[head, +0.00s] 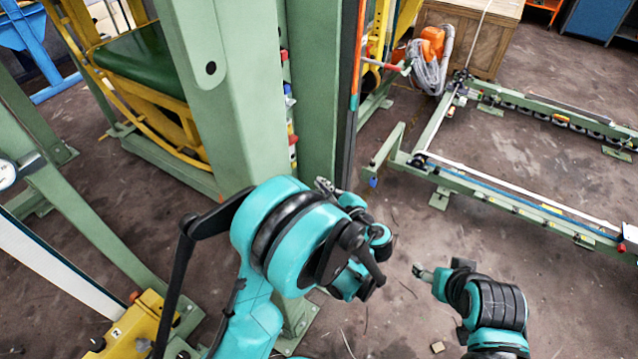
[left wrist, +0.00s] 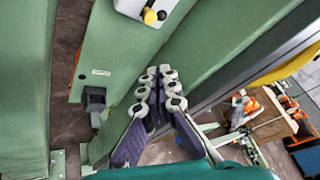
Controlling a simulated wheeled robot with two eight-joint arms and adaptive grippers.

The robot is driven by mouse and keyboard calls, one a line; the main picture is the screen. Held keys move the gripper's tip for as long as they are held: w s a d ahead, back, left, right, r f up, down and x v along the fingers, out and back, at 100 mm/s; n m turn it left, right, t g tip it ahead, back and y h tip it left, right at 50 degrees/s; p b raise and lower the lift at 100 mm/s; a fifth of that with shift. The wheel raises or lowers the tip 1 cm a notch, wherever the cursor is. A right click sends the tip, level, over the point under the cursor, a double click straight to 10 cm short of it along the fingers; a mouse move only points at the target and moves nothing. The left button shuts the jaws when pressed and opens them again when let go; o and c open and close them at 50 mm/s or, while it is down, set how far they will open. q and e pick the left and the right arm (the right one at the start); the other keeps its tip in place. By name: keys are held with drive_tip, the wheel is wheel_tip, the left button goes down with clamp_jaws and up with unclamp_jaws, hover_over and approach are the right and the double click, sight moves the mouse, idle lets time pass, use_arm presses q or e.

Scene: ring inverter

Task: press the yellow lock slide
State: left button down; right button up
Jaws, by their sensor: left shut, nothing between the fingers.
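A yellow round-ended part (left wrist: 150,16) sits on a pale box fixed to a green post, at the top of the left wrist view; a dark knob is beside it. I cannot tell for sure that it is the lock slide. My left gripper (left wrist: 159,73) is shut and empty, its fingers pointing up toward the post, below and apart from the yellow part. In the head view my left gripper (head: 324,186) shows small beside the green post, partly hidden by my arm. My right gripper (head: 421,272) is over the floor at the right, too small to read.
The thick green post (head: 225,100) stands close to my left arm, with small red, blue and yellow parts along its edge. A low green rail frame (head: 520,205) lies at the right. A wooden crate (head: 470,35) is behind. Floor between is mostly bare.

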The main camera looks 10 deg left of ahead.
use_arm(q)
drive_tip(key=b+x, duration=0.2)
drive_tip(key=x, duration=0.6)
drive_tip(key=s+r, duration=0.1)
drive_tip(key=s+a+r, duration=0.1)
drive_tip(key=shift+s+a+r, duration=0.25)
drive_tip(key=shift+r, duration=0.05)
drive_tip(key=shift+r, duration=0.15)
